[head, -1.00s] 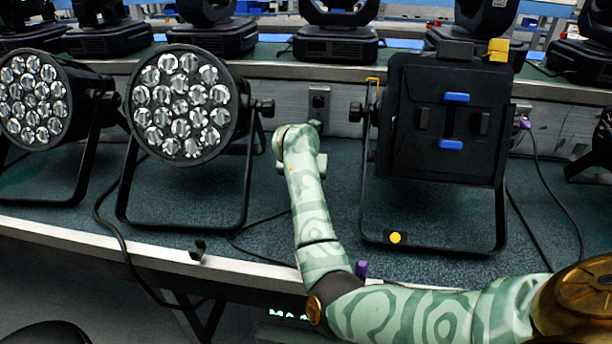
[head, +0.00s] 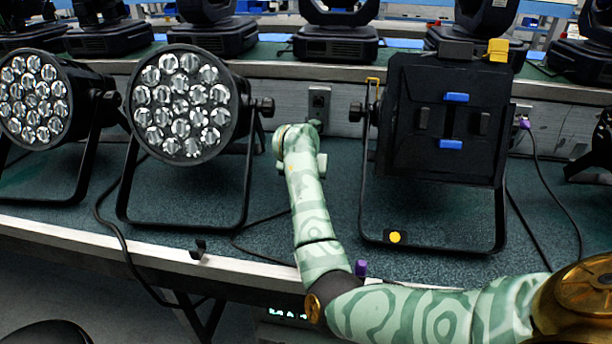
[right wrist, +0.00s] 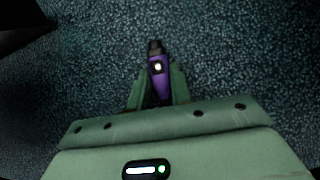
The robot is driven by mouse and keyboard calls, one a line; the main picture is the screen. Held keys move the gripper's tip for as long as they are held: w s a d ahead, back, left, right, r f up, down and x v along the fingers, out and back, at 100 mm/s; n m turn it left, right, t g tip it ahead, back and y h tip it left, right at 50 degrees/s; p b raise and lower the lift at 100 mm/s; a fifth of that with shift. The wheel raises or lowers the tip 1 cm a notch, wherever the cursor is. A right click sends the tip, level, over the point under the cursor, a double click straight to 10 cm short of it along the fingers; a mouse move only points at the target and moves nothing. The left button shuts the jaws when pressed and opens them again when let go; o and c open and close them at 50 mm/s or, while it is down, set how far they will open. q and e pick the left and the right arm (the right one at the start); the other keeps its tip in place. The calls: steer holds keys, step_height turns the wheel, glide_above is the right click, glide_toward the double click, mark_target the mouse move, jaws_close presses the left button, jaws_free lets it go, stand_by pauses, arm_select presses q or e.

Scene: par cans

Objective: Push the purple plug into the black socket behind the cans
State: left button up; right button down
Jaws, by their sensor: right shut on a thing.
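My right gripper (right wrist: 160,90) is shut on a purple plug (right wrist: 157,66) with a black tip, in the right wrist view. Dark blue-green carpet lies beneath it. In the head view my right arm reaches up between the cans, and its wrist hides the gripper and the held plug. A socket plate with a black socket (head: 319,103) is on the grey panel behind the cans, just above and right of my wrist. The gap between plug and socket cannot be seen. My left gripper is not in view.
A round-lensed can (head: 181,105) stands left of my arm and a square-backed can (head: 443,120) right of it. Another purple plug (head: 524,123) sits at the panel on the right. A small purple thing (head: 361,268) is at the front edge. Cables (head: 120,250) cross the carpet.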

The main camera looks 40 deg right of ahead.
steer(key=shift+r+p, duration=1.6)
steer(key=shift+r, duration=1)
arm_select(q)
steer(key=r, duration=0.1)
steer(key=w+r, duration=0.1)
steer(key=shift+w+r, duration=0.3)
arm_select(e)
steer(key=shift+f, duration=0.15)
